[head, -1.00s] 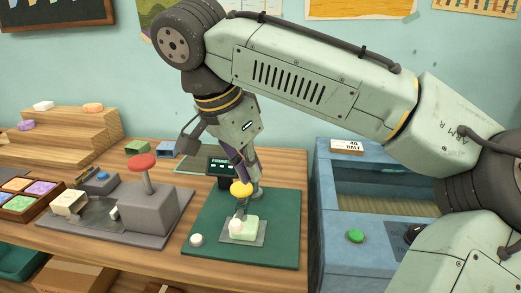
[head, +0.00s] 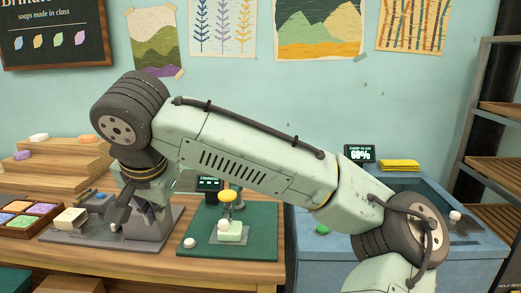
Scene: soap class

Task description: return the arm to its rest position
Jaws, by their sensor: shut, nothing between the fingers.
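My arm stretches across the view from the lower right, its elbow raised at the upper left. My gripper (head: 149,211) hangs below the wrist in front of the grey press (head: 164,238), partly hiding it. Its fingers are small and dark here; they look shut with nothing held. Whether they touch the press cannot be told. To the right, a pale green soap (head: 230,232) sits under the yellow-knobbed stamp (head: 229,196) on the green mat (head: 258,240), apart from my gripper.
A tray of coloured soaps (head: 20,236) stands at the left, with wooden steps (head: 60,180) behind. A blue basin unit (head: 315,250) with a green button (head: 322,230) is at the right, partly behind my arm. Yellow cloths (head: 399,165) and a 69% display (head: 359,153) stand behind it. Shelves are at far right.

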